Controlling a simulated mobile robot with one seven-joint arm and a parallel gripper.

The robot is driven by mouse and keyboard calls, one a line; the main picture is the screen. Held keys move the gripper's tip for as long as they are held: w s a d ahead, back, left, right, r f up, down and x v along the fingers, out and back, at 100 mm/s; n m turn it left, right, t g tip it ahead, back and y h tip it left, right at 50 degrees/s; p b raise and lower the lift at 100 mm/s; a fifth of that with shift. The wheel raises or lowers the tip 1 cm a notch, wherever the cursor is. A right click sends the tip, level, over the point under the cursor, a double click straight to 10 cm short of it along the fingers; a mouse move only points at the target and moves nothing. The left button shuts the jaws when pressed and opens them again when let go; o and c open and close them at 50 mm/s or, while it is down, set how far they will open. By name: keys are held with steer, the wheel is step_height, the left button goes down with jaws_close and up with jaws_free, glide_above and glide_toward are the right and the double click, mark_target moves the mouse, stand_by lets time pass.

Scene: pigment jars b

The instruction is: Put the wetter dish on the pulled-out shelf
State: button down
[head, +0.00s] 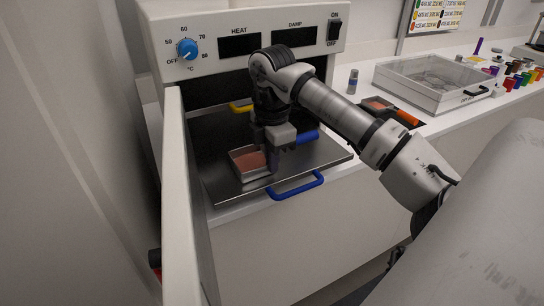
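A small square metal dish (238,174) with reddish-brown content sits on, or just above, the dark pulled-out shelf (225,196), toward its front left. My gripper (271,168) points down at the dish's right side. Its fingers overlap the dish edge in the picture, and whether they grip the wall is not clear. A blue grip (307,137) shows just right of my gripper; what it belongs to is hidden. Another dish (377,104) with reddish content lies on the counter, beside an orange grip (407,118).
The oven (215,45) has a blue dial and dark HEAT and DAMP panels. Its open door (182,200) stands left of the shelf. The shelf has a blue front handle (298,188); a yellow handle (240,107) shows further back. A clear-lidded box (430,82) and several coloured jars stand right.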

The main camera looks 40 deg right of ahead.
steer(key=shift+f, duration=0.15)
steer(key=c, duration=1.7)
jaws_free()
steer(key=shift+r, duration=0.2)
step_height(320, 180, up, 12)
steer(key=shift+r+b, duration=0.1)
steer(key=shift+b, duration=0.65)
